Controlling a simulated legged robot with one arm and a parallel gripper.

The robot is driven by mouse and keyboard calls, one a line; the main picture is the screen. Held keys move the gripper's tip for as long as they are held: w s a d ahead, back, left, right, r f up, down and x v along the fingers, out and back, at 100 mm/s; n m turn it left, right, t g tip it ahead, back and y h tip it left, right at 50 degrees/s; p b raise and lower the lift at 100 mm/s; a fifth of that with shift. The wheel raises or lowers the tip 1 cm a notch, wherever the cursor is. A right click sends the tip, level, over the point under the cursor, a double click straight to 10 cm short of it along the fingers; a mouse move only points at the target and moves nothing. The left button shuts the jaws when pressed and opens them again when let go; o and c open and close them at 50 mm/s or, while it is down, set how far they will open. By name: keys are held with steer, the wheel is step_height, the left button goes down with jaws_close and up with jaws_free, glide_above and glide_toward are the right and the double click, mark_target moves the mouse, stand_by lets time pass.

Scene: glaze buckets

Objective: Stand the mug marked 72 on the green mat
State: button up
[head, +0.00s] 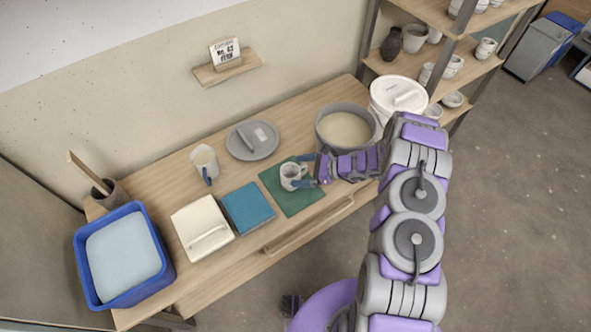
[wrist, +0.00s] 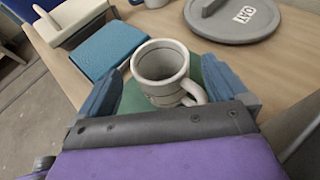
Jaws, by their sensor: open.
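A pale grey-white mug (head: 290,175) with a thin dark line around it stands upright on the green mat (head: 297,203). In the wrist view the mug (wrist: 160,68) sits between my fingers with its handle towards the lower right; no number can be read on it. The mat (wrist: 212,78) shows around and behind it. My gripper (head: 306,170) is open, with one blue-tipped finger on each side of the mug. In the wrist view my gripper (wrist: 165,90) shows a gap beside the mug at both fingers.
A bucket of glaze (head: 345,128) and a white lidded bucket (head: 398,98) stand right of the mat.

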steer(key=s+r+n+g+h, duration=0.25)
steer(key=s+r+n, duration=0.45)
steer(key=r, duration=0.6)
steer(key=s+r+n+g+h, duration=0.2)
steer(key=s+r+n+g, duration=0.25)
steer(key=s+r, duration=0.65)
steer(key=s+d+r+n+t+h, duration=0.1)
steer(key=s+d+r+n+h, duration=0.3)
steer(key=s, duration=0.6)
steer(key=s+d+r+n+t+h, duration=0.1)
steer(key=s+d+r+n+h, duration=0.3)
steer(key=s+d+r, duration=0.3)
steer(key=s+d, duration=0.1)
steer(key=s, duration=0.3)
steer(key=shift+s+d+r+t+h, duration=0.15)
steer(key=shift+s+r+t+h, duration=0.15)
steer(key=shift+r+t+h, duration=0.1)
